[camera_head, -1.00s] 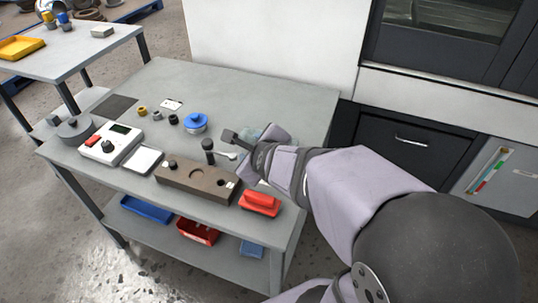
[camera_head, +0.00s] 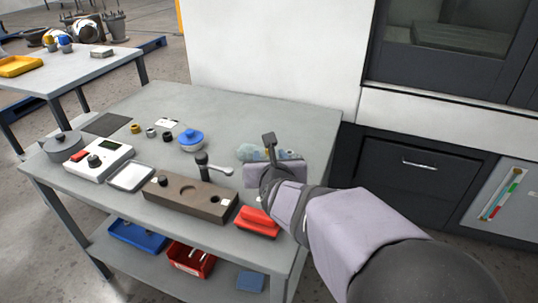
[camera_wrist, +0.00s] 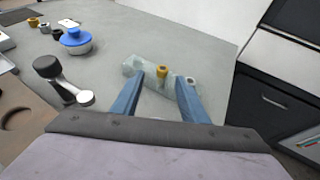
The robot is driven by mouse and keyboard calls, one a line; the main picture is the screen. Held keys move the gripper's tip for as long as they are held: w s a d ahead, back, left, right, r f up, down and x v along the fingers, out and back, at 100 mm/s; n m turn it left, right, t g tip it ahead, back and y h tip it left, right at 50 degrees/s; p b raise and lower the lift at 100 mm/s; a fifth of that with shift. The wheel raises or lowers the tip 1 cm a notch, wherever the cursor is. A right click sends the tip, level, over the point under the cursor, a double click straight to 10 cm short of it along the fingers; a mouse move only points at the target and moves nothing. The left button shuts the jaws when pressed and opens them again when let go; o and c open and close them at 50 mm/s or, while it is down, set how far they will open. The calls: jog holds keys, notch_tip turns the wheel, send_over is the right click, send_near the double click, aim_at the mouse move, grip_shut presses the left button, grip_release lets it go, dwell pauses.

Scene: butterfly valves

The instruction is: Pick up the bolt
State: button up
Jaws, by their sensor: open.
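My gripper (camera_wrist: 160,78) is open in the wrist view, its two blue fingers reaching over the table. Between and beyond the fingertips stands a small brass-coloured piece (camera_wrist: 162,71), which may be the bolt; I cannot tell for sure. It is at a translucent, pale bag-like thing (camera_wrist: 132,66), which also shows in the head view (camera_head: 249,152). A small grey piece (camera_wrist: 191,80) sits just right of the right fingertip. In the head view my wrist hides the fingers and the brass-coloured piece.
A crank with a black knob (camera_wrist: 47,67) and a blue-lidded dish (camera_wrist: 75,39) stand to the left. A brown block (camera_head: 180,198) and a red item (camera_head: 257,222) lie along the table's front. The table's back middle is clear. A dark cabinet (camera_head: 400,165) stands right.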

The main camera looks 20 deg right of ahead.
jog(key=shift+d+b+x, duration=0.15)
jog(key=shift+b+x, duration=0.15)
jog(key=shift+x, duration=1.1)
jog(key=shift+d+b+x, duration=0.1)
jog(key=shift+b+x, duration=0.15)
jog(key=shift+x, duration=1.1)
jog(key=shift+s, duration=0.1)
grip_shut()
